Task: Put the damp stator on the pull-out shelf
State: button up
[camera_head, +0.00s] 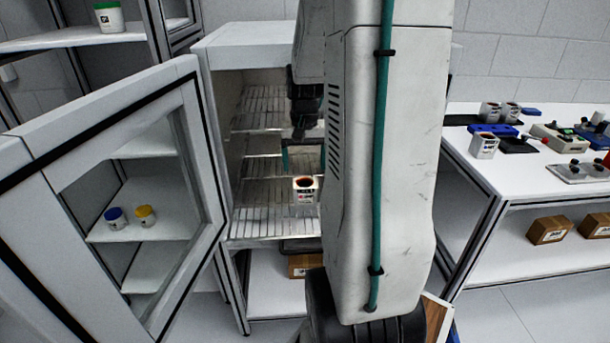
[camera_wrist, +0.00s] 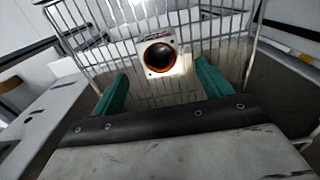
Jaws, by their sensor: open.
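A small whitish stator (camera_head: 306,190) with a dark round bore and an orange-brown rim stands on the pull-out wire shelf (camera_head: 265,222) at the cabinet's front. It also shows in the wrist view (camera_wrist: 159,56), on the wire bars beyond my fingertips. My arm hides the cabinet's right side.
The cabinet's glazed door (camera_head: 120,190) stands open at the left. More wire racks (camera_head: 262,110) are inside, above the stator. A white bench (camera_head: 535,150) at the right holds several similar stators (camera_head: 484,146) and devices. Cardboard boxes (camera_head: 548,230) sit below it.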

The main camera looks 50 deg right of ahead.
jog(key=s+a+r+n, duration=0.1)
jog(key=a+r+n, duration=0.1)
jog(key=a+r, duration=0.5)
jog(key=s+a+r+n, duration=0.1)
jog(key=a+r+n, duration=0.15)
jog(key=a, duration=0.85)
jog(key=s+a+r+n+t, duration=0.1)
jog(key=s+a+n, duration=0.4)
jog(key=s+a, duration=0.5)
jog(key=shift+s+a+r, duration=0.3)
jog(key=shift+a+r, duration=0.15)
jog(key=shift+a, duration=0.8)
jog(key=shift+n, duration=0.25)
